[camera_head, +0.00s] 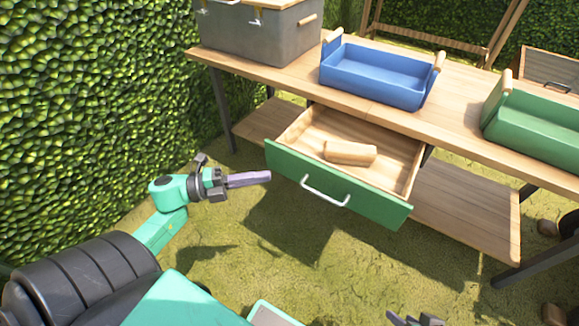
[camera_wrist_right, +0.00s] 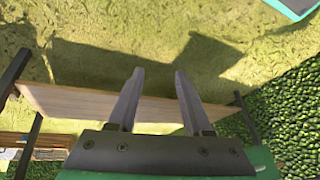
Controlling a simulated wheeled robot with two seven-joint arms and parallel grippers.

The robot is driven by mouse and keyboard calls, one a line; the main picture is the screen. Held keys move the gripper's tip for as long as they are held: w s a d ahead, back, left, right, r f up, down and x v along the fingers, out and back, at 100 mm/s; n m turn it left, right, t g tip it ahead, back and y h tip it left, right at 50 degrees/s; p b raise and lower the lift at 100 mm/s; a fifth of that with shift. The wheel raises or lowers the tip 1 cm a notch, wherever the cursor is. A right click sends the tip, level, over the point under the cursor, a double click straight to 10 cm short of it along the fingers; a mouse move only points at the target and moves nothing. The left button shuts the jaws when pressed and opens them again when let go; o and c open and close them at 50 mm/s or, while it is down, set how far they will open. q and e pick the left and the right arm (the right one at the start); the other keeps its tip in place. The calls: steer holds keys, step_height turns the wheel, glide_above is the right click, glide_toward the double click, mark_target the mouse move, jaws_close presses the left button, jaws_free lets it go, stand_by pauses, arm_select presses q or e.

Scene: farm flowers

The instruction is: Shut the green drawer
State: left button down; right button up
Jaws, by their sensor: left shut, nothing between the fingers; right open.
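The green drawer (camera_head: 340,190) is pulled out from under the wooden table in the head view. Its green front carries a pale handle (camera_head: 325,191), and its inside is bare wood. A light wooden block (camera_head: 350,153) lies in the drawer. My left gripper (camera_head: 267,177) is shut and empty, its fingertips close to the left end of the drawer front; I cannot tell if they touch it. My right gripper (camera_head: 413,319) shows only at the bottom edge of the head view. In the right wrist view its fingers (camera_wrist_right: 159,75) are apart with nothing between them.
The wooden table (camera_head: 290,79) carries a grey box (camera_head: 262,40), a blue crate (camera_head: 372,82) and a green crate (camera_head: 530,120). A lower shelf (camera_head: 465,208) lies below the drawer to the right. A hedge (camera_head: 80,100) stands left. Grass in front is open.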

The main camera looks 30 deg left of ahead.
mark_target(306, 160)
arm_select(q)
steer(key=w+d, duration=0.1)
steer(key=w, duration=0.1)
steer(key=w+d+b, duration=0.1)
steer(key=w, duration=0.1)
steer(key=w+d+b, duration=0.1)
steer(key=w+d, duration=0.1)
steer(key=shift+w+d+f, duration=0.1)
steer(key=shift+w+f, duration=0.05)
steer(key=shift+w, duration=0.65)
arm_select(e)
steer(key=a+f+t, duration=0.1)
steer(key=w+a+f+y, duration=0.1)
steer(key=a, duration=0.1)
steer(key=w+a+t+y, duration=0.1)
steer(key=shift+w+a+f+t, duration=0.1)
steer(key=shift+a+f+t, duration=0.2)
steer(key=shift+a+f, duration=0.1)
